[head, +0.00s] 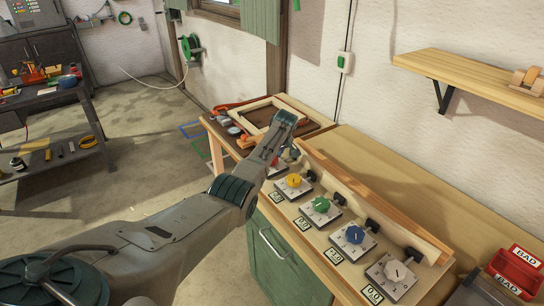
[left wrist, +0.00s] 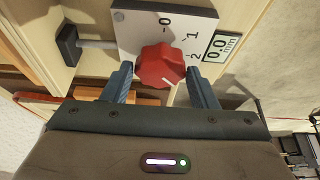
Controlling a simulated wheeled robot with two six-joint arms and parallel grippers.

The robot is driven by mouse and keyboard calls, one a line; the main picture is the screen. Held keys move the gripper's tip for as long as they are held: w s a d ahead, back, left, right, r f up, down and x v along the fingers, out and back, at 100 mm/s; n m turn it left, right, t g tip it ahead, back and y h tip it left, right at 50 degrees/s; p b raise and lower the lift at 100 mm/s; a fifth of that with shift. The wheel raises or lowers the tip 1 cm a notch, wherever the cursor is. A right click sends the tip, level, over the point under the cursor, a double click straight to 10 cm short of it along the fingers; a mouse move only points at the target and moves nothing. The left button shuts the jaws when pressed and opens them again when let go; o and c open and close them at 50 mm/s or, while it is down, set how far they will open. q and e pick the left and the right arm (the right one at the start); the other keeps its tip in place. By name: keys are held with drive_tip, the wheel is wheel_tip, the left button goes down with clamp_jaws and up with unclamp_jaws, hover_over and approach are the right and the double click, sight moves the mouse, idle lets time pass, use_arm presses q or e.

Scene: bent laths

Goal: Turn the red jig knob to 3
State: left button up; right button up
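The red jig knob (left wrist: 160,66) sits on a pale dial plate (left wrist: 150,22) with marks 0, 1 and 2 showing; the 3 is not visible. A white line on the knob points to the lower right in the left wrist view. The display (left wrist: 221,46) beside it reads 0.0 mm. My left gripper (left wrist: 160,82) is open, with one finger on each side of the knob; I cannot tell whether they touch it. In the head view the gripper (head: 285,150) mostly hides the red knob (head: 274,161). My right gripper is not in view.
Yellow (head: 294,181), green (head: 321,205), blue (head: 355,235) and white (head: 396,271) knobs line the bench beside the red one, each with a display. A wooden rail (head: 360,196) runs behind them. Red BAD bins (head: 516,268) stand at the right.

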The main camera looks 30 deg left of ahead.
use_arm(q)
drive_tip(key=shift+o, duration=1.1)
drive_tip(key=shift+r, duration=0.15)
drive_tip(key=b+v, duration=0.2)
drive_tip(key=v, duration=0.8)
drive_tip(key=shift+d+r, duration=0.2)
drive_tip(key=shift+r, duration=0.05)
drive_tip(key=shift+s, duration=0.1)
